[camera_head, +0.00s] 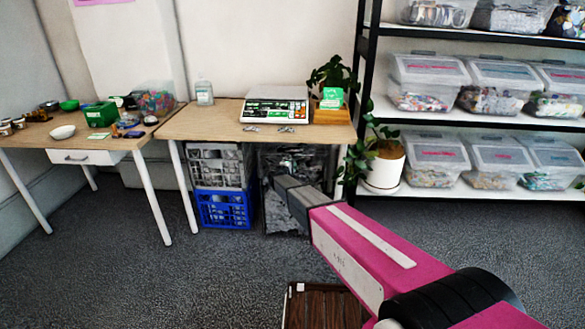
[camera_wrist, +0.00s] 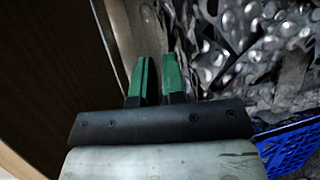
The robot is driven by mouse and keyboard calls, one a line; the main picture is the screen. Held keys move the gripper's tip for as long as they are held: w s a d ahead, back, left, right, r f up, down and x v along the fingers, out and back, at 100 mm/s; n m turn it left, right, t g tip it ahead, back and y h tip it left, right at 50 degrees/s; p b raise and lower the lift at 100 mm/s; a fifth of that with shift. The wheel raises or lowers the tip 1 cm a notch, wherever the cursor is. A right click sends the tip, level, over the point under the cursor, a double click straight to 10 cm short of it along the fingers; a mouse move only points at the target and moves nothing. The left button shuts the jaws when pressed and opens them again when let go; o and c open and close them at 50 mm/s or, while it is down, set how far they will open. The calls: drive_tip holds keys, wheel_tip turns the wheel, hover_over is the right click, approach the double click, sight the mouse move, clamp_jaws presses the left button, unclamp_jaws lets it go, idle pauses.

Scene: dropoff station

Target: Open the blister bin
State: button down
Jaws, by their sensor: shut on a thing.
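In the wrist view my gripper (camera_wrist: 156,78) has its two green fingers close together, shut on a thin edge that is mostly hidden between them. The edge seems to belong to the blister bin, whose pale rim (camera_wrist: 122,28) runs along the fingers. Crumpled silver foil packs (camera_wrist: 255,45) fill the space to the right of the fingers. In the head view a clear-walled bin (camera_head: 290,158) with dark and silver contents stands under the middle table. My arm reaches to its front and hides part of it. The fingertips are hidden there.
A blue crate (camera_head: 222,209) with a grey crate (camera_head: 216,165) above stands left of the bin; blue lattice (camera_wrist: 290,150) shows in the wrist view. The wooden table (camera_head: 215,124) is overhead. A potted plant (camera_head: 384,170) and shelves (camera_head: 480,122) stand right.

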drive_tip(key=s, duration=3.4)
drive_tip(key=shift+s, duration=0.2)
drive_tip(key=c, duration=1.2)
unclamp_jaws()
drive_tip(key=shift+c, duration=0.2)
drive_tip(key=v, duration=1)
drive_tip(key=shift+s, duration=0.35)
drive_tip(key=shift+a, duration=0.15)
